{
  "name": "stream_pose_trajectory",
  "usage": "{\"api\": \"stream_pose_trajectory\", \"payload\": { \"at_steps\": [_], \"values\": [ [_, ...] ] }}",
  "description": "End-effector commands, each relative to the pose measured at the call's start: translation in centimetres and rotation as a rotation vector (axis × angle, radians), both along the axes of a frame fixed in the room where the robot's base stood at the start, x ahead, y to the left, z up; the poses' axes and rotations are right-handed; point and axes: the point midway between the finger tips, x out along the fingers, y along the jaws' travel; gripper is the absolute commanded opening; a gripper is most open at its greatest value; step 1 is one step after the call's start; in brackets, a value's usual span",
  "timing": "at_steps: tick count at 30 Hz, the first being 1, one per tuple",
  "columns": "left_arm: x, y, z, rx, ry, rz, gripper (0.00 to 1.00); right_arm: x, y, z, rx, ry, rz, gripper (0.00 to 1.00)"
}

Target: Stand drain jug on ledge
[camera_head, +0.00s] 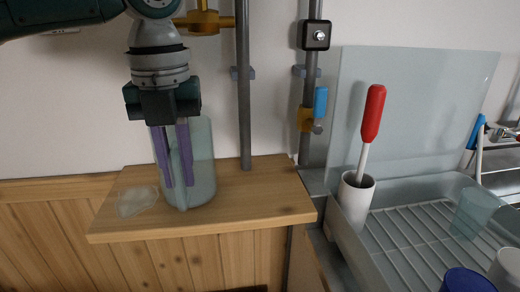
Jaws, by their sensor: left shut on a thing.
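The drain jug (203,160) is a clear, pale bluish vessel at the left of centre, over the wooden ledge (262,205). It looks upright, and its base appears at the ledge's surface; I cannot tell for sure whether it touches. My left gripper (179,186) reaches down from above with its purple fingers shut on the jug. The fingers hide part of the jug's left side. My right gripper is not in view.
Grey vertical pipes (244,90) rise behind the ledge, with a brass fitting (203,20) and a blue-handled valve (320,102). A clear flat piece (138,200) lies left of the jug.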

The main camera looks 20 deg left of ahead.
Motion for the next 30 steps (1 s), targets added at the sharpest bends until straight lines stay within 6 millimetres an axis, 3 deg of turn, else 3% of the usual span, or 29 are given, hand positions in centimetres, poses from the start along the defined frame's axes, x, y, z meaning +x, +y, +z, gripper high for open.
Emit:
{"api": "stream_pose_trajectory", "payload": {
  "at_steps": [3,4,11,22,30],
  "values": [
    [0.0,0.0,-0.3,0.0,0.0,0.001,0.0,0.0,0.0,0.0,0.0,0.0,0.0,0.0],
    [0.0,0.0,-0.2,0.0,0.0,0.001,0.21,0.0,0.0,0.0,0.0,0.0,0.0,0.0],
    [0.0,0.0,-0.2,0.0,0.0,0.001,0.47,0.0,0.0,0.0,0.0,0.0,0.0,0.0],
    [0.0,0.0,0.7,0.0,-0.001,0.0,0.48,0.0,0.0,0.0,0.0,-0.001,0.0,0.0],
    [0.0,-0.1,6.4,-0.001,-0.006,0.001,0.48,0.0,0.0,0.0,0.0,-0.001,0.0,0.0]
  ]
}}
